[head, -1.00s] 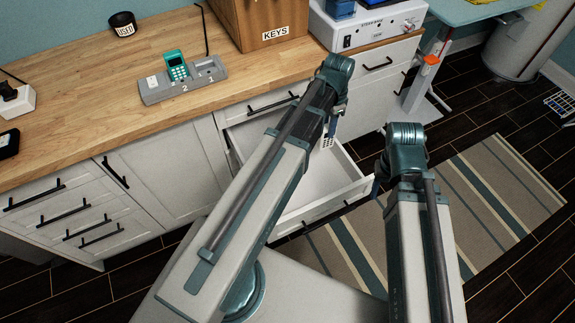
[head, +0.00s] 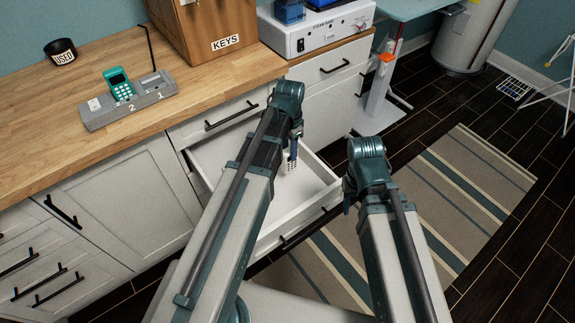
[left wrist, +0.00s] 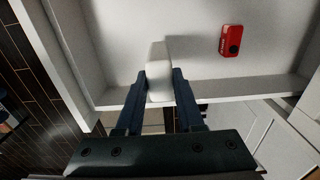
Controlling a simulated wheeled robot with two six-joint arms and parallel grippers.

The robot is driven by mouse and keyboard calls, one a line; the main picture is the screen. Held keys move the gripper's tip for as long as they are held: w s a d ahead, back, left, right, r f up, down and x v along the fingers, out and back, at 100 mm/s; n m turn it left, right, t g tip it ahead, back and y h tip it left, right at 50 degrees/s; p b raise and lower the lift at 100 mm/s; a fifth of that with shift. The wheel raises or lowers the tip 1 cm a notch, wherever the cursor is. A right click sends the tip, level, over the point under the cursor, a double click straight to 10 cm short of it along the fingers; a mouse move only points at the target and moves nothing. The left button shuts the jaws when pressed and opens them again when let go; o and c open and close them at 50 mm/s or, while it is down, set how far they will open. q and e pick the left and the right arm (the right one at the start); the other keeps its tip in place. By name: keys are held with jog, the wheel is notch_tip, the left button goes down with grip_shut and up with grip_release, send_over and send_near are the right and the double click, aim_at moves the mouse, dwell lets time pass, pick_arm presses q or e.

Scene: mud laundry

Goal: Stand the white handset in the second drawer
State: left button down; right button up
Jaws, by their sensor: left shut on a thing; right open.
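The white handset (head: 290,163) hangs below my left gripper (head: 294,146) in the head view, over the open drawer (head: 318,190). In the left wrist view the handset (left wrist: 159,62) is between the two dark fingers of my left gripper (left wrist: 160,88), which is shut on it. The drawer's white floor (left wrist: 115,45) lies beyond it. I cannot tell whether the handset touches the floor. My right gripper (head: 347,195) is near the drawer's right front corner, open, its fingers mostly hidden by its wrist.
A red object (left wrist: 231,41) lies in the drawer. A grey dock (head: 130,108) marked 1 and 2 holds a teal handset (head: 121,84) on the wooden counter (head: 40,120). A KEYS cabinet (head: 205,35) and white appliance (head: 317,28) stand behind. A striped rug (head: 450,190) covers floor at right.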

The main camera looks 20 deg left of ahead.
pick_arm(q)
jog(key=shift+f, duration=0.4)
pick_arm(e)
jog(key=shift+f, duration=0.45)
pick_arm(q)
notch_tip(320, 180, down, 4)
jog(key=b, duration=0.3)
jog(key=shift+r+b, duration=0.25)
jog(key=shift+b, duration=0.05)
pick_arm(e)
notch_tip(320, 180, down, 3)
jog(key=shift+f, duration=0.2)
pick_arm(q)
jog(key=shift+f, duration=0.15)
jog(key=c, duration=0.5)
grip_release()
pick_arm(e)
jog(key=shift+f, duration=0.15)
